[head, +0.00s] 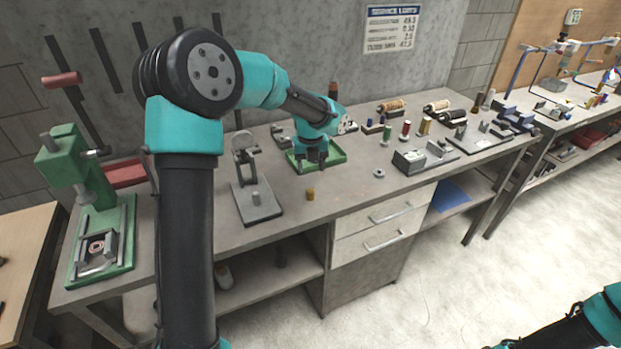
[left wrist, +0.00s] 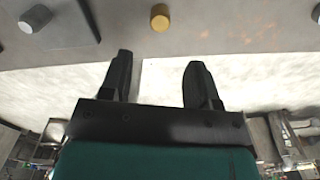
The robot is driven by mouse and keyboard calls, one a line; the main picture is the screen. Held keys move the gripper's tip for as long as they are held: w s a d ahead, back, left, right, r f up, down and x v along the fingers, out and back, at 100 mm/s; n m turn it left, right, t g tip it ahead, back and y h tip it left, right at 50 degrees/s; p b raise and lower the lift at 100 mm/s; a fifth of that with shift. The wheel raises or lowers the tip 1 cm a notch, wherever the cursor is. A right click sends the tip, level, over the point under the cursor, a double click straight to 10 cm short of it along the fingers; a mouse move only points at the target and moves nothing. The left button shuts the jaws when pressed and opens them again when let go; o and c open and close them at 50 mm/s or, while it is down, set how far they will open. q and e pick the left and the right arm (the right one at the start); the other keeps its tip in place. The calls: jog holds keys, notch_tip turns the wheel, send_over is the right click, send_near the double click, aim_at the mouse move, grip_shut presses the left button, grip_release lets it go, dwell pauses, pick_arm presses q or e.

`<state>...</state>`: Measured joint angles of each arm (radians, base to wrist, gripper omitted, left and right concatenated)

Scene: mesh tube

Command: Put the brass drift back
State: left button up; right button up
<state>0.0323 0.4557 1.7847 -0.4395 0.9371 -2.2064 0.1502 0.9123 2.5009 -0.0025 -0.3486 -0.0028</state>
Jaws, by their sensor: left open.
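A short brass-coloured cylinder (head: 310,194), which looks like the brass drift, stands on the bench near its front edge. It also shows at the top of the left wrist view (left wrist: 160,17). My left gripper (head: 317,163) is above the bench, behind the cylinder in the head view, over the front of a green tray (head: 338,150). Its two fingers (left wrist: 158,80) are apart with nothing between them. Part of my right arm shows at the lower right of the head view, with its gripper out of the frame.
A grey stand with a round head (head: 262,212) is left of the cylinder. A small metal ring (head: 379,173) lies to its right. A green press (head: 100,240) stands at the left end. Spools and grey fixtures (head: 425,157) fill the right side. The front middle is mostly clear.

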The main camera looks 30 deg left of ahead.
pick_arm(q)
notch_tip(320, 180, up, 3)
jog(key=shift+f, duration=0.1)
dwell(0.6)
